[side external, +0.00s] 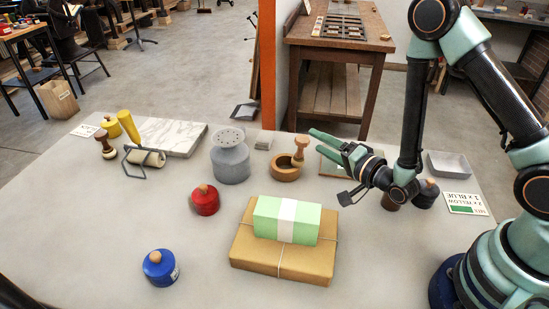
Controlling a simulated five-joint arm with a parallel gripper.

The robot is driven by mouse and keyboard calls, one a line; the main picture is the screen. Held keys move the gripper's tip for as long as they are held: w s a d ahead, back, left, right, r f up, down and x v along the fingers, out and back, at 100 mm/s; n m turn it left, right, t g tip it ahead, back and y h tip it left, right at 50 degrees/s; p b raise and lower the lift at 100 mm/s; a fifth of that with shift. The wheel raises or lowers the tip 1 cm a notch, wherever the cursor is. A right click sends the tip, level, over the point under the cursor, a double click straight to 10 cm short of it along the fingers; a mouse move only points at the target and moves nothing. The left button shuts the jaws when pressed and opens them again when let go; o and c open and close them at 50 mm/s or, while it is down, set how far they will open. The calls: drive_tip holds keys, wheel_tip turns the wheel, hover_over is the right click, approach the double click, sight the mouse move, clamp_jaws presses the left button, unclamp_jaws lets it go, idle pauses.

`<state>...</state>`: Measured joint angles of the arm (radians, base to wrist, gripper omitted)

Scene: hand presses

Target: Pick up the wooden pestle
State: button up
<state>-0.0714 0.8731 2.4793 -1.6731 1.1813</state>
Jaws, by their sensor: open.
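My gripper (320,138), with green fingers, comes in from the right and points left toward the pestle. Its fingers are open, with nothing seen between them. The fingertips look close to the right of the pestle, but the depth gap is hard to judge.
A grey perforated canister (231,160) stands left of the bowl. A green box with a white band (266,216) lies on a brown tied parcel (248,254) in front. Red (205,202) and blue (160,268) knobbed pots stand left. A grey tray (449,165) sits right.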

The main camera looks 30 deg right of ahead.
drive_tip(key=w, duration=0.7)
drive_tip(key=shift+w+a+f, duration=0.2)
drive_tip(key=shift+a+f, duration=0.1)
drive_tip(key=shift+f, duration=0.05)
clamp_jaws()
